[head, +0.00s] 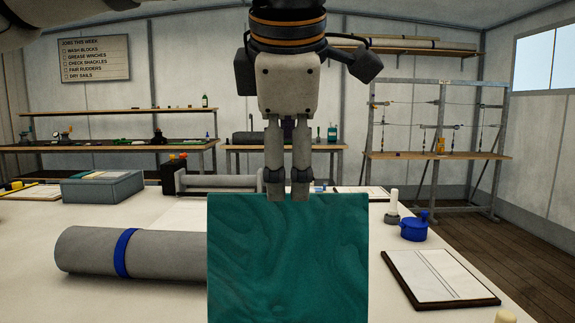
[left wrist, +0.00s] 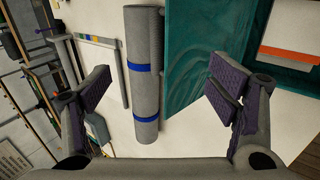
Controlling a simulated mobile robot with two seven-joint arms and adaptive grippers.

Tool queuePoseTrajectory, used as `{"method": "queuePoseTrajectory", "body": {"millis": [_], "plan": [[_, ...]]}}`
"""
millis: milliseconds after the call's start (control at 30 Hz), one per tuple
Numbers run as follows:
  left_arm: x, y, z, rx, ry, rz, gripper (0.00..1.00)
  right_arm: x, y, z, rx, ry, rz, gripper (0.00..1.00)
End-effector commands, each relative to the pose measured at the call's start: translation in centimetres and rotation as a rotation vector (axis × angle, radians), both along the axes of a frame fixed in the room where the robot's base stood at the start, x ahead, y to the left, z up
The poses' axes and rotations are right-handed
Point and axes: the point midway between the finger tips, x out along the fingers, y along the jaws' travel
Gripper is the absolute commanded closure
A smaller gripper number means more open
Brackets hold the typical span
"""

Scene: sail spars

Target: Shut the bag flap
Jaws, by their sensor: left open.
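A teal panel (head: 288,265), which looks like the bag flap, stands upright at the front middle of the table in the head view. The rest of the bag is not clear there. In the left wrist view teal cloth (left wrist: 200,40) fills the upper right, with an orange strip (left wrist: 290,53) at its right. My left gripper (head: 288,190) points down at the panel's top edge, its fingertips overlapping that edge in the picture. I cannot tell whether they touch it. In the left wrist view the left gripper (left wrist: 155,92) is spread wide with nothing between its fingers. My right gripper is not in view.
A grey roll (head: 180,253) with blue straps lies left of the panel; it also shows in the left wrist view (left wrist: 146,100). A clipboard (head: 440,278) and a blue pot (head: 414,229) are at right. A grey box (head: 103,190) stands at back left.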

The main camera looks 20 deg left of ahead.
Motion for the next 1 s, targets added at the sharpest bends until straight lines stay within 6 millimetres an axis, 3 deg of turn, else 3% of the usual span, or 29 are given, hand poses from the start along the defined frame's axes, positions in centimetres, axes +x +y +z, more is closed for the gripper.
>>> {"method": "queuePoseTrajectory", "body": {"millis": [33,133,600,667,700,767,1000], "plan": [[1.2,0.4,-1.6,0.002,0.014,0.002,0.43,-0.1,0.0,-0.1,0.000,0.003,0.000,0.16],[1.9,0.6,-2.4,0.003,0.009,0.000,0.65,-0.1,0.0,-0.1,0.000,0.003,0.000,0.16],[5.6,1.8,-8.3,0.002,0.015,0.004,0.65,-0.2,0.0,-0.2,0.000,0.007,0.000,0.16],[6.2,1.9,-9.2,0.001,0.017,0.005,0.61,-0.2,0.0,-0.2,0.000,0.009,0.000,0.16],[6.4,2.0,-9.4,0.000,0.016,0.006,0.24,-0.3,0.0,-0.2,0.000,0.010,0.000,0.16],[6.4,2.0,-9.3,0.001,0.014,0.006,0.36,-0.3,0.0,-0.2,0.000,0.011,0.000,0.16],[6.4,2.0,-9.0,-0.003,0.008,0.008,0.36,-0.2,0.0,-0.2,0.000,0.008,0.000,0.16]]}}
